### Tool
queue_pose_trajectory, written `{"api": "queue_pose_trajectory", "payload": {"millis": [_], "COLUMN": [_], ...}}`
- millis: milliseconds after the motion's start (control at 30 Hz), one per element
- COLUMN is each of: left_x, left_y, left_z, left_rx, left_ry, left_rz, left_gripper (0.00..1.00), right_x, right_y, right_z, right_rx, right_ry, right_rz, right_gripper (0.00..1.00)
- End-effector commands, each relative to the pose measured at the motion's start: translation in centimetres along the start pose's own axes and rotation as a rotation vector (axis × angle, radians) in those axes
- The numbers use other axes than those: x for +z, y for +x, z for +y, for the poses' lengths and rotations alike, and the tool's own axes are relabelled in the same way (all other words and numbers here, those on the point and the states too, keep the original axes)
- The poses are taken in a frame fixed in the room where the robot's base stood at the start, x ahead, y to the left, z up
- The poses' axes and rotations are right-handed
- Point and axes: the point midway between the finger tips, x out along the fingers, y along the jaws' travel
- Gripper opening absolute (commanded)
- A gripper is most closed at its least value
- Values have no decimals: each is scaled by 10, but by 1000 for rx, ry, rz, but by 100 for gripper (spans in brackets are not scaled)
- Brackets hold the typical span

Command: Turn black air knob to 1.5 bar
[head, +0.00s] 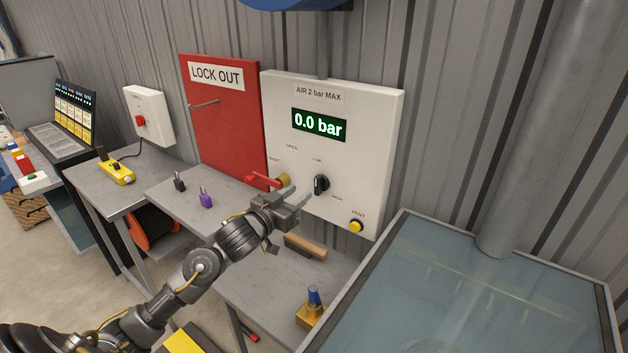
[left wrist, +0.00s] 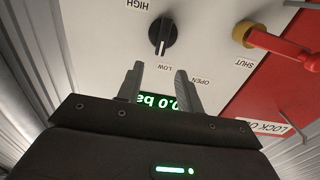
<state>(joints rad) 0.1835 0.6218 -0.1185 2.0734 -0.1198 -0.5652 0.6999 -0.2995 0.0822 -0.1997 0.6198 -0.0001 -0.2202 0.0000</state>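The black air knob (head: 321,185) is on the white air panel (head: 375,120), between the LOW and HIGH labels. The display (head: 319,125) above it reads 0.0 bar. In the left wrist view the black knob (left wrist: 162,37) has a white pointer line turned toward LOW. My left gripper (head: 300,198) is close to the panel, just left of and below the knob in the head view. In the left wrist view its two fingers (left wrist: 158,75) are apart with nothing between them, short of the knob. My right gripper is not in view.
A red valve lever (head: 262,181) with a brass hub sits left of the knob. A yellow VENT button (head: 356,226) is below right. A red lock-out board (head: 225,125) stands left. A wooden-handled tool (head: 306,246) lies below, and a glass-topped tank (head: 470,300) is at right.

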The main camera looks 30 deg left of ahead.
Motion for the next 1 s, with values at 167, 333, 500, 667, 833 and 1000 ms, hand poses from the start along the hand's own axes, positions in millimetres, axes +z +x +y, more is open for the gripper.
{"api": "queue_pose_trajectory", "payload": {"millis": [167, 333, 500, 667, 833, 1000], "left_x": [-4, -3, -1, 0, 1, 0], "left_y": [35, 63, 78, 83, 83, 82], "left_z": [0, 0, 0, 1, 0, 0], "left_rx": [-2, -1, -1, -1, -1, -1], "left_ry": [-3, -1, -1, 0, 1, 1], "left_rz": [1, 0, 0, -1, -1, -1], "left_gripper": [36, 36, 36, 36, 36, 18], "right_x": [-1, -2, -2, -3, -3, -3], "right_y": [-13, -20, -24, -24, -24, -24], "right_z": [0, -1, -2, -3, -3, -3], "right_rx": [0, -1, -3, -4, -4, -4], "right_ry": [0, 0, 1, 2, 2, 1], "right_rz": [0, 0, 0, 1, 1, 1], "right_gripper": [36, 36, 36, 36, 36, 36]}}
